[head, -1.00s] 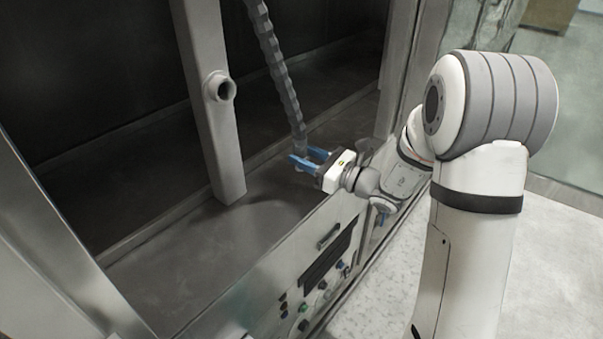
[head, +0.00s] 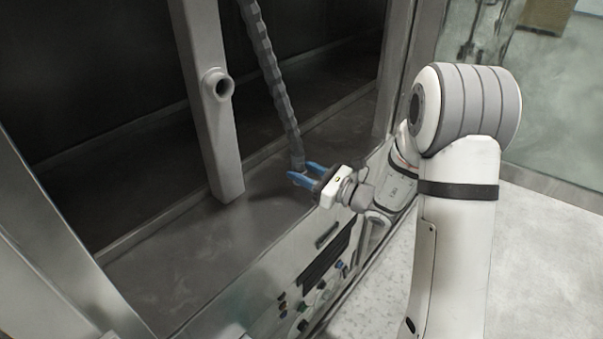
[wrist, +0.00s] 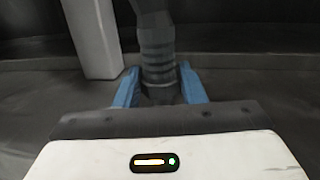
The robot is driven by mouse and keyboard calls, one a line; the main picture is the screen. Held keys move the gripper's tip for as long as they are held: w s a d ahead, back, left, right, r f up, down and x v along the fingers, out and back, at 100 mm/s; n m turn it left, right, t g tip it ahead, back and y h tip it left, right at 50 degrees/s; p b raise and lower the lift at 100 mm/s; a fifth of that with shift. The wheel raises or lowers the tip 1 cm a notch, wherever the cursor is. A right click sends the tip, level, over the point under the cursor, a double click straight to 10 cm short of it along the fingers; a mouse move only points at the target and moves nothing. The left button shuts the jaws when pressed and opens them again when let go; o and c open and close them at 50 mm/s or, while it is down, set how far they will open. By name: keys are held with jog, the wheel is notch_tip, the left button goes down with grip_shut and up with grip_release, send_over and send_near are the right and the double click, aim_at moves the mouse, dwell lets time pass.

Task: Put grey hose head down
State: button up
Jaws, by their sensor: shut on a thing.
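The grey ribbed hose (head: 266,62) hangs from the top of the head view down to the washer's inner floor area. Its lower end, the hose head (head: 297,162), is between the blue fingers of my gripper (head: 304,176). In the wrist view the hose head (wrist: 160,88) stands upright between the two blue fingers of my gripper (wrist: 160,90), which are shut on it. The very bottom of the hose head is hidden behind the gripper body, so I cannot tell whether it touches the floor.
A grey post (head: 208,110) with a round pipe stub (head: 217,84) stands left of the hose. The washer's dark floor (head: 190,250) is clear around it. A front panel with buttons (head: 305,295) lies below the ledge. The same post (wrist: 92,40) shows in the wrist view.

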jog(key=shift+s+f, duration=0.2)
jog(key=shift+f, duration=0.5)
jog(key=o, duration=1.1)
jog(key=shift+f, duration=0.15)
jog(key=shift+w+r+p, duration=0.1)
jog(key=shift+r+p, duration=0.55)
jog(key=shift+r, duration=0.05)
jog(key=r+b+v, duration=0.1)
jog(key=b+v, duration=0.1)
jog(key=v, duration=0.9)
jog(key=s+a+n+g+h, duration=0.2)
jog(key=s+n+g+h, duration=0.1)
jog(key=s+n+g, duration=0.3)
jog(key=s+a+n+g+h, duration=0.25)
jog(key=s+n+g, duration=0.25)
jog(key=s+n, duration=0.3)
jog(key=s+d+n+t+h, duration=0.1)
jog(key=s+d+n+h, duration=0.1)
jog(key=d+n+h, duration=0.1)
jog(key=s+d+r+n+t+h, duration=0.1)
jog(key=s+d+n+h, duration=0.1)
jog(key=d+n+h, duration=0.1)
jog(key=s+d+r+n+t+h, duration=0.1)
jog(key=s+d+n+h, duration=0.1)
jog(key=d+h, duration=0.3)
jog(key=shift+n+t, duration=0.4)
jog(key=shift+n, duration=0.5)
